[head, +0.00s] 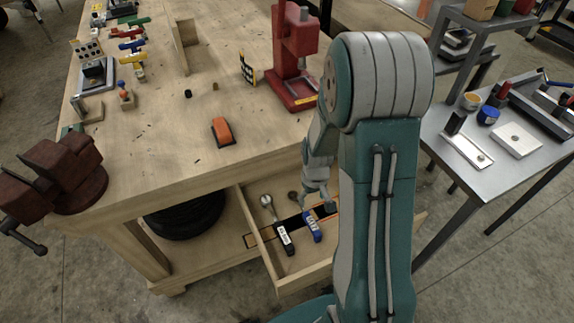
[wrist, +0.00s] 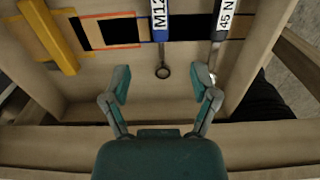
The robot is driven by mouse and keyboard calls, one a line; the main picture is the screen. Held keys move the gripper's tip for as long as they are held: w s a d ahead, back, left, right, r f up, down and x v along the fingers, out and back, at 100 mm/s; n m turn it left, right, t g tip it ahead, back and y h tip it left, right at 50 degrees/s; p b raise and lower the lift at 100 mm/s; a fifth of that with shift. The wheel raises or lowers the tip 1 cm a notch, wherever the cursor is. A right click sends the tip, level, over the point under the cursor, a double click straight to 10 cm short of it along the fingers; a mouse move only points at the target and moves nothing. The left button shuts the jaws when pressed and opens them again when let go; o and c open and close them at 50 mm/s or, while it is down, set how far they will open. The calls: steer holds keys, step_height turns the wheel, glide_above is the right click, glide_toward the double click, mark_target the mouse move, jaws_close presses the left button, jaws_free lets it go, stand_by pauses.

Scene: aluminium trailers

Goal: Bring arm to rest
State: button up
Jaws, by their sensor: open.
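My gripper (head: 318,200) hangs over the open wooden drawer (head: 268,268) below the bench top in the head view. Most of my arm stands to the right and hides part of the drawer. In the wrist view my gripper (wrist: 162,86) is open, its two fingers apart with nothing between them. Beyond the fingertips lie two labelled tools, one with a blue "M12" label (wrist: 160,20) and one with a black-and-white "45 N" label (wrist: 224,18). The blue-labelled tool (head: 313,228) and the black-handled tool (head: 284,240) also show in the head view.
The wooden bench (head: 160,165) carries a red press (head: 293,60), an orange-topped block (head: 222,130) and a dark red vise (head: 62,172). A grey metal table (head: 450,175) stands at the right. A yellow bar (wrist: 50,38) lies at the drawer's left in the wrist view.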

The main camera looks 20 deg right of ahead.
step_height(320, 180, up, 10)
steer(key=a+t, duration=0.1)
steer(key=a, duration=0.2)
steer(key=s+a+r+t, duration=0.2)
steer(key=s+a+r, duration=0.2)
steer(key=s+r, duration=0.3)
steer(key=s+a+r+t, duration=0.2)
steer(key=s+r, duration=0.5)
steer(key=r, duration=0.4)
steer(key=shift+a+r+t, duration=0.3)
steer(key=shift+a+r, duration=0.1)
steer(key=shift+a, duration=0.5)
